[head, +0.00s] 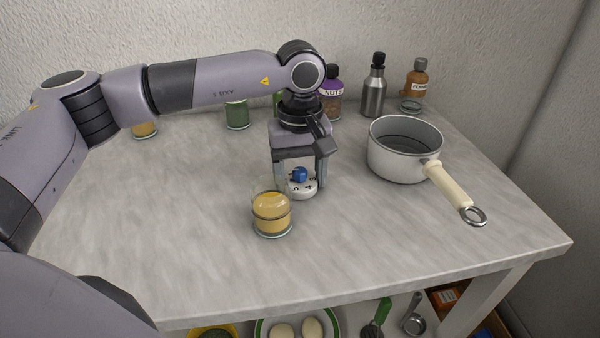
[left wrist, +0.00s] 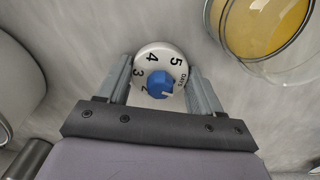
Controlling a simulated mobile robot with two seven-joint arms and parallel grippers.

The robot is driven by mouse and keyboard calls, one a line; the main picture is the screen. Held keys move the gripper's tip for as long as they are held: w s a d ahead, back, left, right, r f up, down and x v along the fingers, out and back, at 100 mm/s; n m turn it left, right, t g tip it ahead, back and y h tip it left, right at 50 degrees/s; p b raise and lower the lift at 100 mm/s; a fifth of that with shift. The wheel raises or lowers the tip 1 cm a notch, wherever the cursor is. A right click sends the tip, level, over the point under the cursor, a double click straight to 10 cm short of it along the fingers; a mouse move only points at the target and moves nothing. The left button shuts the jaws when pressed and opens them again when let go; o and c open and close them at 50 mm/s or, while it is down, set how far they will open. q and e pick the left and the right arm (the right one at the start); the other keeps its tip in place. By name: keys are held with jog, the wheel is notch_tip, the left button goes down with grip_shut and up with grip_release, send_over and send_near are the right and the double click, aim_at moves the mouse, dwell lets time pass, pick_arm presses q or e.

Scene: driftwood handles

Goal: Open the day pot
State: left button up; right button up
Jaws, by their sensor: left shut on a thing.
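The day pot appears as a small white round piece (head: 304,190) with black numbers and a blue knob (head: 299,174) on top, standing on the grey table. In the left wrist view its white face (left wrist: 174,58) shows the digits 2 to 5 and the word DAYS around the blue knob (left wrist: 160,84), which has a white mark. My left gripper (head: 297,182) points down with one finger on each side of the white piece, shut on it. The knob sits between the fingers. The pot's far side is hidden. My right gripper is not in view.
A glass jar with yellow contents (head: 272,213) stands close in front of the left gripper. A white saucepan (head: 390,160) with a cream handle stands to the right. Bottles (head: 374,88) and jars (head: 237,114) line the back. The table's front right is clear.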

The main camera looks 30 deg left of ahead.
pick_arm(q)
jog(key=shift+f, duration=0.1)
jog(key=o, duration=1.2)
notch_tip(320, 180, up, 12)
jog(key=shift+r, duration=0.2)
